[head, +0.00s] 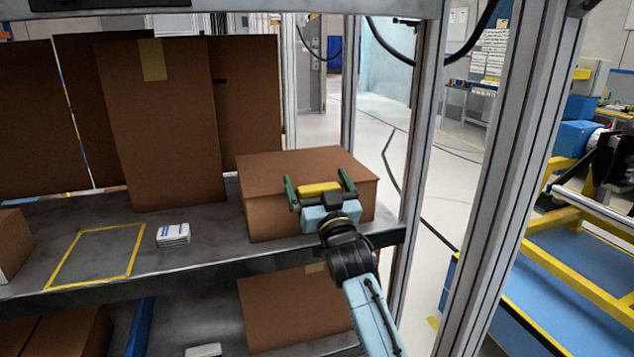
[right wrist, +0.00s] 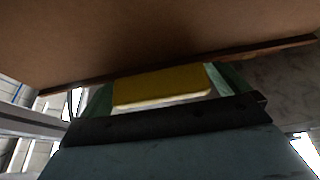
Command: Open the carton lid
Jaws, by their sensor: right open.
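A brown carton (head: 262,219) stands on the grey shelf at its right end. Its lid (head: 290,163) lies flat across the top and looks closed, with its right front corner sticking out slightly past the side. My right gripper (head: 317,178) is at the carton's front upper edge, its green fingers spread apart and a yellow block between them at the palm. I cannot tell whether the fingers touch the lid. In the right wrist view, a brown carton panel (right wrist: 140,38) with a dark edge fills the top, just beyond the open gripper (right wrist: 165,82). My left gripper is out of view.
Tall brown cardboard panels (head: 165,130) stand behind on the shelf (head: 205,205). A small white stack (head: 173,235) lies beside a yellow taped outline (head: 95,255), which is empty. A metal post (head: 412,140) rises just right of the carton. Another carton (head: 290,308) sits below.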

